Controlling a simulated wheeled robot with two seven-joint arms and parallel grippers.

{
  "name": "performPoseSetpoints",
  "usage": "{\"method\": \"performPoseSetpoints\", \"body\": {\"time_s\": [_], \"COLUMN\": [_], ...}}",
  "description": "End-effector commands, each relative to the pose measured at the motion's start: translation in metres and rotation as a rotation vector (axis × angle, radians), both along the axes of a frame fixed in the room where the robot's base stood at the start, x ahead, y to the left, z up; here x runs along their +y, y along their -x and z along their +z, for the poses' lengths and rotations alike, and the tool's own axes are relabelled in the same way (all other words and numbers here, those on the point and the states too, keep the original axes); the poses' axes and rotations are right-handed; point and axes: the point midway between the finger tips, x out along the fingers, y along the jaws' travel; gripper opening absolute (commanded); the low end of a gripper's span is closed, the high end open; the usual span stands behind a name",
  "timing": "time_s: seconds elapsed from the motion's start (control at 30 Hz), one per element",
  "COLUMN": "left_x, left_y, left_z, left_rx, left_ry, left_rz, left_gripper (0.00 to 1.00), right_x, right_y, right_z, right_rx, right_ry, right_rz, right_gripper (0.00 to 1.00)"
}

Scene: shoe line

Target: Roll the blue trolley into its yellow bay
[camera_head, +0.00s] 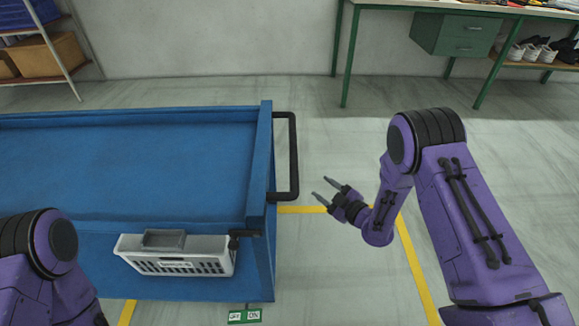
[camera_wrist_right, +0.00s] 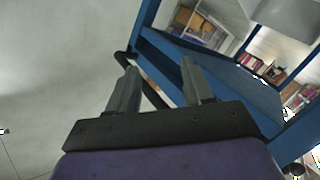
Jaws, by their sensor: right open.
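The blue trolley (camera_head: 262,190) fills the left of the head view. Its black handle (camera_head: 294,155) stands out from its right end. The handle also shows in the right wrist view (camera_wrist_right: 152,92), beyond and between the fingers. My right gripper (camera_head: 328,188) is open and empty, to the right of the handle and apart from it in the head view. The yellow bay lines (camera_head: 415,265) run on the floor; the trolley hides part of them. My left arm shows at the lower left, but its gripper is out of view.
A grey basket (camera_head: 180,262) hangs on the trolley's near side. Green and white OFF/ON labels (camera_head: 245,316) show below it. A green-legged bench (camera_head: 435,5) stands at the back right, a shelf with boxes (camera_head: 45,55) at the back left.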

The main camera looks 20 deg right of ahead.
Motion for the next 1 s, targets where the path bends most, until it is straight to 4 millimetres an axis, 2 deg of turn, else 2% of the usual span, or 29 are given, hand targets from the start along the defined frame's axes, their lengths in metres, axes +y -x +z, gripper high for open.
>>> {"method": "performPoseSetpoints", "body": {"time_s": [0.03, 0.1, 0.2, 0.3, 0.47, 0.73, 1.0], "left_x": [0.0, 0.0, 0.0, 0.0, 0.0, 0.0, 0.0], "left_y": [0.0, 0.0, 0.0, -0.001, -0.001, -0.001, -0.001], "left_z": [-0.039, -0.056, -0.07, -0.074, -0.07, -0.071, -0.071], "left_rx": [-0.001, -0.001, -0.001, -0.001, -0.001, -0.002, -0.001], "left_ry": [-0.001, 0.0, 0.0, 0.0, 0.0, 0.0, 0.0], "left_rz": [0.0, 0.0, 0.0, 0.0, 0.0, 0.0, 0.0], "left_gripper": [0.0, 0.0, 0.0, 0.0, 0.0, 0.0, 0.0], "right_x": [-0.001, 0.002, 0.003, 0.004, 0.021, 0.068, 0.086], "right_y": [-0.025, -0.043, -0.052, -0.054, -0.066, -0.102, -0.118], "right_z": [0.001, 0.03, 0.058, 0.073, 0.083, 0.093, 0.097], "right_rx": [-0.181, -0.41, -0.633, -0.741, -0.767, -0.764, -0.76], "right_ry": [0.117, 0.283, 0.451, 0.534, 0.554, 0.552, 0.55], "right_rz": [0.111, 0.253, 0.383, 0.446, 0.466, 0.465, 0.462], "right_gripper": [0.51, 0.51, 0.51, 0.51, 0.51, 0.51, 0.51]}}
